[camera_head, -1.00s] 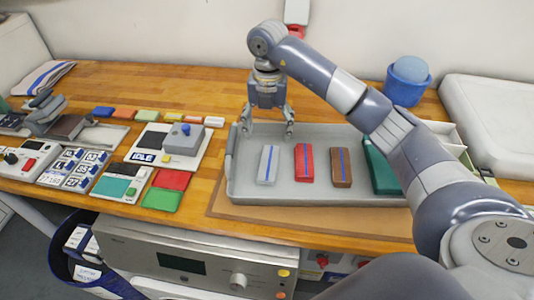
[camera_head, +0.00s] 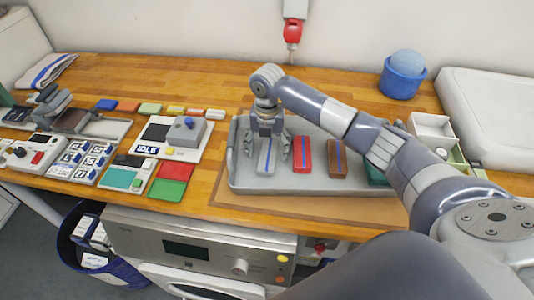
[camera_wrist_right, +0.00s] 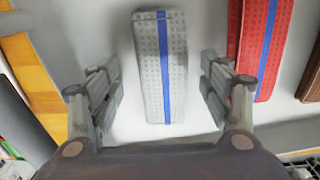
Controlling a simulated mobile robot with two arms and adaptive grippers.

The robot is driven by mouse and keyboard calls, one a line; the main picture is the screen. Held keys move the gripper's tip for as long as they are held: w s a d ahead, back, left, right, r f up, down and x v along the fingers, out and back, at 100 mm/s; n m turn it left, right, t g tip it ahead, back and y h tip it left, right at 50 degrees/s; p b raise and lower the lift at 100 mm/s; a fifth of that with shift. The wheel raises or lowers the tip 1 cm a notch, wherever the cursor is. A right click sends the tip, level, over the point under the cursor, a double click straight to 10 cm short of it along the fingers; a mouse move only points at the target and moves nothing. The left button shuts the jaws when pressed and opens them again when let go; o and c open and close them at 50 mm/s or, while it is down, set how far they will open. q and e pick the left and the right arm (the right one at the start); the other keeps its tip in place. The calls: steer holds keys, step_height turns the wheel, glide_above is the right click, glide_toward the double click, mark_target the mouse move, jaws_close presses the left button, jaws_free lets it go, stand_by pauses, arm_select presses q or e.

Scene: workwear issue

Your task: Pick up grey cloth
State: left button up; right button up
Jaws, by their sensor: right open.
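The grey cloth (camera_head: 265,160) is a folded grey strip with a blue stripe. It lies at the left of the grey tray (camera_head: 234,165), left of the red cloth (camera_head: 302,157). My right gripper (camera_head: 268,152) is open just above the grey cloth. In the right wrist view the grey cloth (camera_wrist_right: 160,75) lies between and ahead of the two open fingers (camera_wrist_right: 162,88), with a gap on each side. The red cloth (camera_wrist_right: 262,45) is just beyond the right finger. My left gripper is not in view.
A brown cloth (camera_head: 337,160) and a partly hidden green item (camera_head: 376,174) lie further right in the tray. A blue container (camera_head: 402,80) stands behind. A keypad device (camera_head: 183,135) and colored blocks lie left of the tray. My right arm covers the tray's right side.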

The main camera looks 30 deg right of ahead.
steer(key=shift+c, duration=0.8)
steer(key=c, duration=0.9)
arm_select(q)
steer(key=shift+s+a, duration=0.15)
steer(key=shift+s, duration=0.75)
arm_select(e)
steer(key=shift+c, duration=0.4)
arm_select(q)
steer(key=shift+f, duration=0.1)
arm_select(e)
steer(key=shift+r, duration=0.1)
